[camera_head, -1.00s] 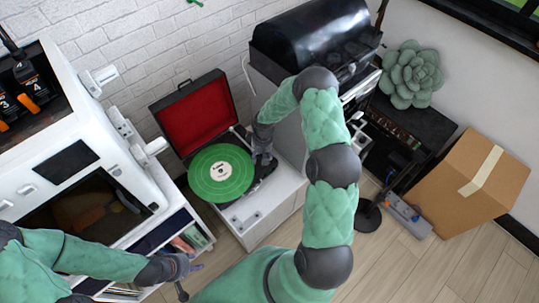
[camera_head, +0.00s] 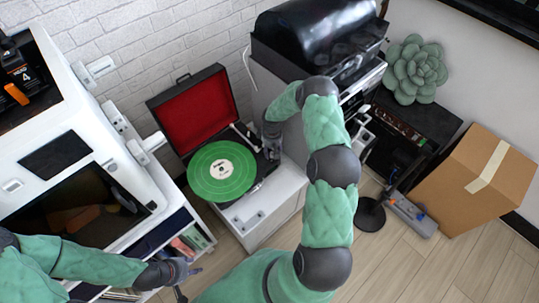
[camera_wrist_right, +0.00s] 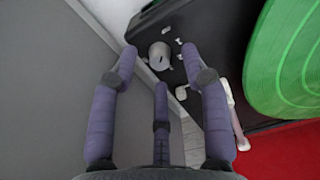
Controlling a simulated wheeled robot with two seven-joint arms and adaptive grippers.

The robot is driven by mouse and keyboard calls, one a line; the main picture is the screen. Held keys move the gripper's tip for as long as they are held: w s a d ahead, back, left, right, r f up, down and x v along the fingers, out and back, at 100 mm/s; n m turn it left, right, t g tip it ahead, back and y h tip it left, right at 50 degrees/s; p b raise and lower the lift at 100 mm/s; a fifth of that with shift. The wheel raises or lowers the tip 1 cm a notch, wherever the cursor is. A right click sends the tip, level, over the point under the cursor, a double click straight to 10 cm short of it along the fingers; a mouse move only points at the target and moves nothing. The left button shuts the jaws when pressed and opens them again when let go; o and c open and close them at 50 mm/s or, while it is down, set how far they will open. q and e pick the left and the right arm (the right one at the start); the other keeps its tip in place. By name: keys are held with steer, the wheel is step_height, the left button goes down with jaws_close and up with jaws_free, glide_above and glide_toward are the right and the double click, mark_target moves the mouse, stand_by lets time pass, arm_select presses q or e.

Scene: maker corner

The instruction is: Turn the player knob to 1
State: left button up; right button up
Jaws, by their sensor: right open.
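The record player (camera_head: 238,203) stands with its red-lined lid raised and a green record (camera_head: 222,172) on it. In the right wrist view, a silver round knob (camera_wrist_right: 160,55) with a dark mark sits on the player's black deck, beside small white parts. My right gripper (camera_wrist_right: 157,68) is open, its fingers spread around the knob's near side; contact cannot be told. In the head view my right gripper (camera_head: 272,143) is at the deck's right side and hides the knob. My left gripper (camera_head: 186,275) is low at the left, away from the player; its finger state is unclear.
The player sits on a white cabinet (camera_head: 262,213). The tonearm (camera_wrist_right: 234,115) lies right of my fingers in the wrist view. A white machine (camera_head: 95,120) stands left, a black-hooded unit (camera_head: 320,40) behind right. A cardboard box (camera_head: 480,180) is on the floor at right.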

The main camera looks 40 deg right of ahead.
steer(key=shift+f, duration=0.8)
jaws_close()
